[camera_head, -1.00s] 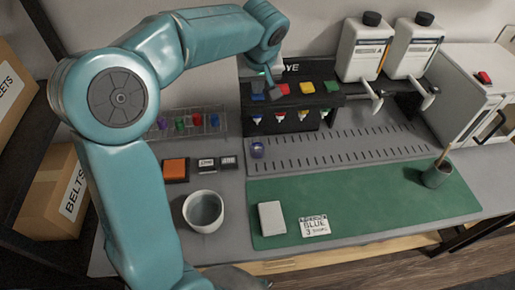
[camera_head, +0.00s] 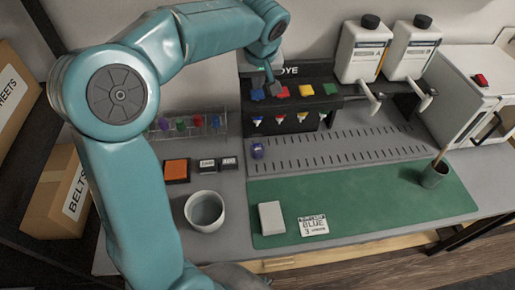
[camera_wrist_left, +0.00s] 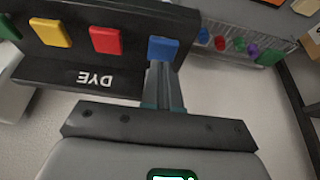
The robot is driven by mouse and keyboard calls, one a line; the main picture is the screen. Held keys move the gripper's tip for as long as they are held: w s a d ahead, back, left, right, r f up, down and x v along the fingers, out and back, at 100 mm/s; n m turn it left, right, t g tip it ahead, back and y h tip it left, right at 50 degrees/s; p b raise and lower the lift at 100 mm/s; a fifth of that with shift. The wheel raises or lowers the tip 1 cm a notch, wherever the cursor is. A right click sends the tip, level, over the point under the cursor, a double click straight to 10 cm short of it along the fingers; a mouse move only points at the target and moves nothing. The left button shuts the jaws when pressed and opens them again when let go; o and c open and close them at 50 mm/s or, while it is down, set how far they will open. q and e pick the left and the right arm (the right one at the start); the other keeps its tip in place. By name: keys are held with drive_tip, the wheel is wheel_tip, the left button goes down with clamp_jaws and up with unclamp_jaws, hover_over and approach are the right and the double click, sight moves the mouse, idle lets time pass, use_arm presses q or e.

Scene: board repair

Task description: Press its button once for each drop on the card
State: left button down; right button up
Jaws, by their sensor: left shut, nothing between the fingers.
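The card (camera_head: 313,225) lies on the green mat and reads "BLUE" with a 3 below. The blue button (camera_head: 257,95) is leftmost on the black dye dispenser (camera_head: 343,95); it also shows in the left wrist view (camera_wrist_left: 163,48). My left gripper (camera_head: 270,80) is shut and empty at the blue button; its fingertips (camera_wrist_left: 160,75) overlap the button's near edge in the wrist view. I cannot tell whether they touch it. A small vial (camera_head: 257,151) stands on the slotted tray below the blue nozzle (camera_head: 258,121). My right gripper is not in view.
Red (camera_head: 281,92), yellow (camera_head: 306,90) and green (camera_head: 330,88) buttons sit close beside the blue one. White bottles with taps (camera_head: 364,50) stand to the right. A rack of coloured vials (camera_head: 190,124) and a cup (camera_head: 205,211) are left.

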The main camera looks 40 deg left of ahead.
use_arm(q)
drive_tip(key=shift+f+b, duration=1.1)
drive_tip(key=shift+f, duration=0.1)
drive_tip(key=shift+r+p, duration=1)
drive_tip(key=shift+r, duration=0.2)
drive_tip(key=shift+f, duration=0.1)
